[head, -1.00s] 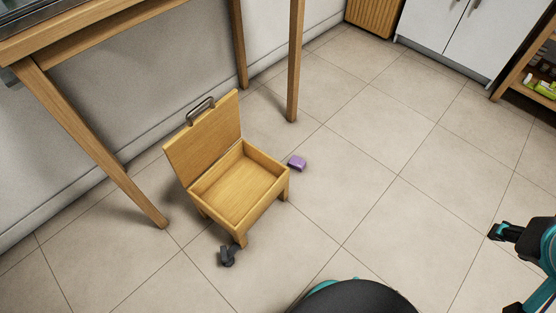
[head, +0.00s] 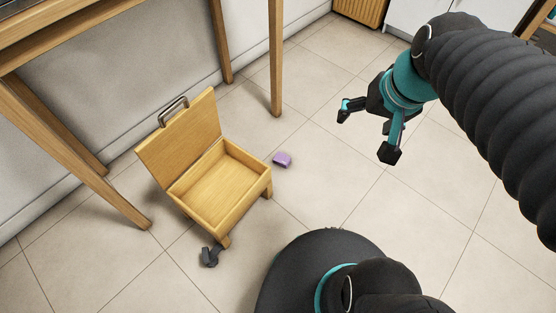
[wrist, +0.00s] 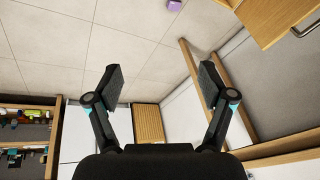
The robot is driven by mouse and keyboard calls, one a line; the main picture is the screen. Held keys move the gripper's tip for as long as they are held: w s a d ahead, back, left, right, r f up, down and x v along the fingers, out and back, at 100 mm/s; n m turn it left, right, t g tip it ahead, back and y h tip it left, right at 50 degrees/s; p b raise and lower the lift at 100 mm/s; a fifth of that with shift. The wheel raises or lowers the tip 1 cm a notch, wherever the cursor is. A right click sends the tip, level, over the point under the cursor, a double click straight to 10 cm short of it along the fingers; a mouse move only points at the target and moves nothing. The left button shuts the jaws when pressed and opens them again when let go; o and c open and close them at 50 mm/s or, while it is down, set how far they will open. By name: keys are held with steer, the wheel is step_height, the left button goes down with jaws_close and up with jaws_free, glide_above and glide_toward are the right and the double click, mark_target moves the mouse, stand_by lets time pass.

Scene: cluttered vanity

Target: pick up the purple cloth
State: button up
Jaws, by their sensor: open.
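The purple cloth (head: 282,159) is a small folded block lying on the tiled floor, just right of the open wooden box. My gripper (head: 366,130) is open and empty, raised above the floor to the right of the cloth in the head view. In the wrist view my gripper's two fingers (wrist: 160,78) are spread wide with nothing between them.
The wooden box (head: 246,199) with its lid up stands on short legs left of the cloth. A dark grey object (head: 210,256) lies in front of it. Wooden table legs (head: 275,60) stand behind. Floor (head: 330,190) right of the cloth is clear.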

steer(key=w+a+f+m+g+y+b, duration=0.1)
steer(key=w+a+f+m+y, duration=0.2)
steer(key=w+f, duration=0.55)
steer(key=w+a+f+m+g+y+b, duration=0.1)
steer(key=w+a+f+m+y, duration=0.2)
steer(key=w+f, duration=0.55)
steer(key=w+a+f+m+g+y+b, duration=0.1)
steer(key=w+a+f+m+y, duration=0.2)
steer(key=w+f, duration=0.55)
steer(key=w+d+f+m+t+y, duration=0.1)
steer(key=w+f+m, duration=0.15)
steer(key=f, duration=0.65)
steer(key=w+d+f+m+t+y, duration=0.15)
steer(key=f+m, duration=0.25)
steer(key=f, duration=0.5)
steer(key=m+t+b, duration=0.2)
steer(key=m, duration=0.4)
glide_toward(283, 159)
steer(key=shift+s+d+r+h, duration=0.15)
steer(key=shift+d+r+h, duration=0.05)
steer(key=shift+d+r, duration=0.25)
steer(key=shift+s+d+r+h, duration=0.15)
steer(key=shift+d+r, duration=0.25)
steer(key=shift+d, duration=0.2)
steer(key=shift+w+a+f, duration=0.1)
steer(key=shift+a+f, duration=0.15)
steer(key=x, duration=0.8)
steer(key=shift+x, duration=2.55)
steer(key=shift+c, duration=0.2)
